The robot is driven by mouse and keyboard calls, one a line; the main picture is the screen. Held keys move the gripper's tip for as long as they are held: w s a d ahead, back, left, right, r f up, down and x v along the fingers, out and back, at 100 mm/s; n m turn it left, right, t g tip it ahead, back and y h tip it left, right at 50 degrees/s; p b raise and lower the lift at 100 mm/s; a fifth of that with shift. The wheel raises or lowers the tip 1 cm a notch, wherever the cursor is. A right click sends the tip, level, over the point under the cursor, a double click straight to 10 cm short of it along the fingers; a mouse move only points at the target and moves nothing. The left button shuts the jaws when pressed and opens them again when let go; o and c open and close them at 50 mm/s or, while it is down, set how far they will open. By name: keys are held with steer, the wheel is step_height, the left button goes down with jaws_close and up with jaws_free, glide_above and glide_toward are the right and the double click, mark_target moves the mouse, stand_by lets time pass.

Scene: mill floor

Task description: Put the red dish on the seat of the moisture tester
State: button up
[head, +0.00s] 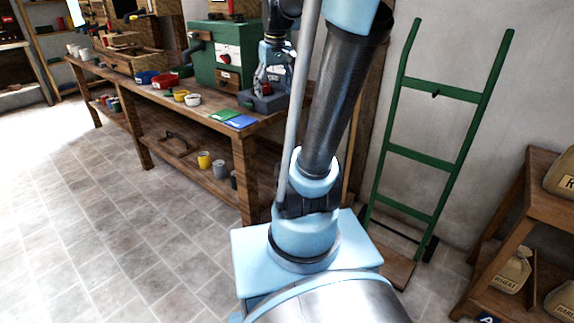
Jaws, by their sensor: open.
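A small red dish (165,81) sits on the long wooden bench (215,126), right of a blue dish (147,77) and in front of the green cabinet-like machine. A low dark grey device (264,102), which looks like the moisture tester, stands on the bench near its right end. Its seat is hidden or too small to make out. My gripper (268,88) is open and points down just above or in front of this device. It is well to the right of the red dish. I see nothing between its fingers.
A yellow dish (180,95) and a white dish (193,99) stand near the bench's front edge. A green machine (234,45) rises behind. Green and blue cards (228,118) lie right of them. A green hand truck (430,150) leans on the wall. The floor at left is clear.

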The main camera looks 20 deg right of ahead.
steer(key=s+f+m, duration=0.1)
steer(key=s+f, duration=1.6)
steer(key=s, duration=0.2)
steer(key=shift+s+f+m, duration=0.3)
steer(key=shift+m, duration=0.1)
steer(key=shift+a, duration=0.1)
steer(key=shift+w+f, duration=0.2)
steer(key=shift+w, duration=0.3)
